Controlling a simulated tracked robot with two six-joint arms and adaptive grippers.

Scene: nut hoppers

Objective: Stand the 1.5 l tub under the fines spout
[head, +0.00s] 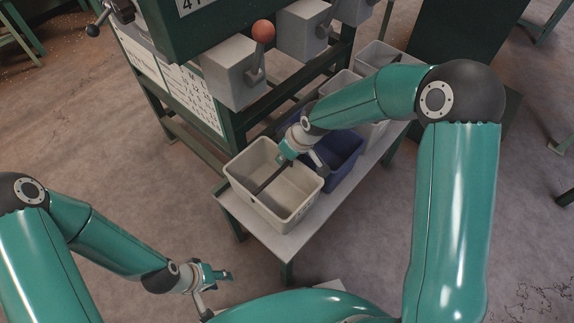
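A cream tub (240,180) stands at the front end of the low bench, with a dark blue tub (345,170) just behind it to the right. I cannot read a size on either. My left gripper (217,287) is low at the front left, fingers apart and empty, away from the tubs. Grey spout boxes with levers hang above; the nearest spout (233,75) has an orange-red knob (263,31).
More pale tubs (378,54) stand farther back along the bench (283,243). A green hopper frame (160,105) with a printed white panel (185,90) rises at left. The bench's front corner is bare. The floor to the left is open.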

